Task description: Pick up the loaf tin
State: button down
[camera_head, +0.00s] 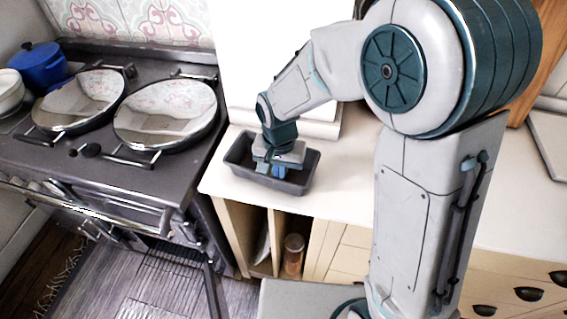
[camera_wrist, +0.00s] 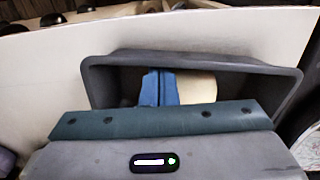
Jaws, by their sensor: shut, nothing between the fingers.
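The loaf tin (camera_head: 245,172) is a dark grey rectangular tin on the pale counter, near the counter's end beside the range. My gripper (camera_head: 271,171) points down over the tin, with its blue fingers inside the tin's outline as seen in the head view. The gripper is shut and holds nothing. In the wrist view the tin's rim (camera_wrist: 284,84) spans beyond both sides of the closed blue fingers (camera_wrist: 160,88). A cream patch shows right beside the fingers; I cannot tell what it is. The wrist housing hides the near part of the tin.
The dark range (camera_head: 100,175) stands left of the counter, with two raised-handle round lids (camera_head: 165,115) and a blue pot (camera_head: 40,66). A white upright block (camera_head: 235,75) rises behind the tin. The counter (camera_head: 345,185) right of the tin is clear.

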jog(key=s+b, duration=0.1)
jog(key=s, duration=0.6)
jog(key=shift+s+a, duration=0.15)
jog(key=shift+a, duration=0.3)
jog(key=shift+r, duration=0.15)
